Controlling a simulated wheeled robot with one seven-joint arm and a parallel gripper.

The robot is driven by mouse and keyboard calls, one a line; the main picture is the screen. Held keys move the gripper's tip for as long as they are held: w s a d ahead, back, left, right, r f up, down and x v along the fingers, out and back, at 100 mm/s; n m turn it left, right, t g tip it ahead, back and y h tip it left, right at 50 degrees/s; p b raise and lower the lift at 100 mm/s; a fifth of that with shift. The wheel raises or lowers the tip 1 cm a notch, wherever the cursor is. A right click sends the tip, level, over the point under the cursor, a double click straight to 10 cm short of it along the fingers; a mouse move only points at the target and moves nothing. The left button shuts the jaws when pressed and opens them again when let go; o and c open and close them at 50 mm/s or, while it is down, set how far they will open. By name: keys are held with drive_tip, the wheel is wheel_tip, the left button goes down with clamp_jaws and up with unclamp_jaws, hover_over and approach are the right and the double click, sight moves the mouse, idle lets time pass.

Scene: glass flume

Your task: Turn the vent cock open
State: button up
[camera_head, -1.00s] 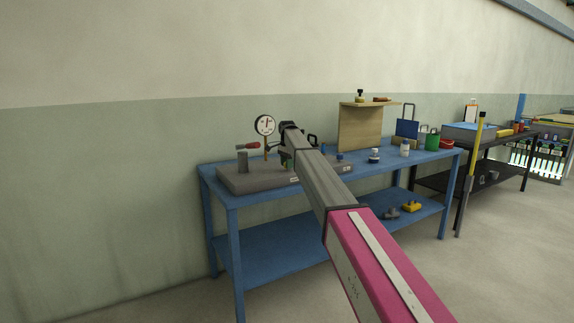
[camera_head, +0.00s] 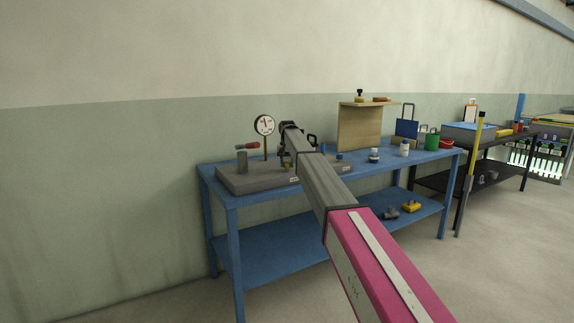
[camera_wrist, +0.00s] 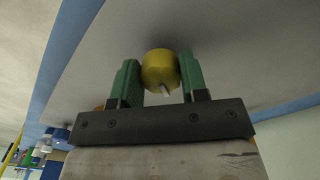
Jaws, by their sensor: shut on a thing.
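In the wrist view, the green fingers of my gripper (camera_wrist: 160,82) are shut on a round yellow knob (camera_wrist: 158,66), which I take to be the vent cock. A short pale pin sticks out near the knob's lower edge. In the head view, my gripper (camera_head: 288,158) is at the right part of the grey block on the blue bench, beside the gauge. The knob cannot be made out there, and my arm covers part of that spot. How far the cock is turned cannot be told.
A dial gauge (camera_head: 265,126) stands on the grey block (camera_head: 240,180). A wooden stand (camera_head: 360,130), jars and a green container (camera_head: 432,140) are farther right on the blue bench (camera_head: 222,199).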

drive_tip(key=shift+n, duration=2.2)
drive_tip(key=o, duration=0.9)
wheel_tip(320, 180, up, 11)
drive_tip(key=shift+f, duration=0.1)
